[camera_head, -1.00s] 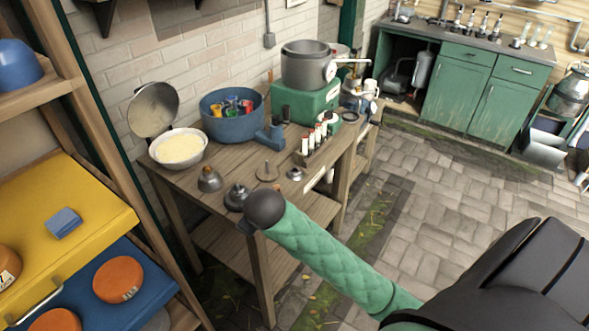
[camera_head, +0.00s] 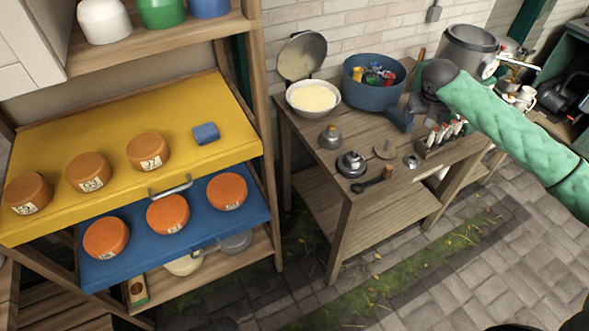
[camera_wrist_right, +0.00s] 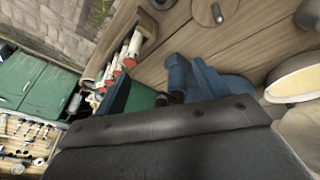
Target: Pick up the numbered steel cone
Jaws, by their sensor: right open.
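Several small steel pieces stand on the wooden workbench (camera_head: 310,160). A cone-shaped steel piece with a brass-coloured top (camera_head: 330,138) stands upright near the left end. Near it are a wider steel piece with a dark knob (camera_head: 351,163), a flat disc with a peg (camera_head: 385,149) and a small steel piece (camera_head: 412,160). No number is readable on any of them, so I cannot tell which is the numbered cone. My right gripper (camera_head: 429,103), dark grey and open, is over the back right of the bench, apart from these pieces; its fingers are partly hidden. My left gripper is out of view.
The left shelf has yellow (camera_head: 110,135) and blue (camera_head: 135,262) drawers holding orange rounds.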

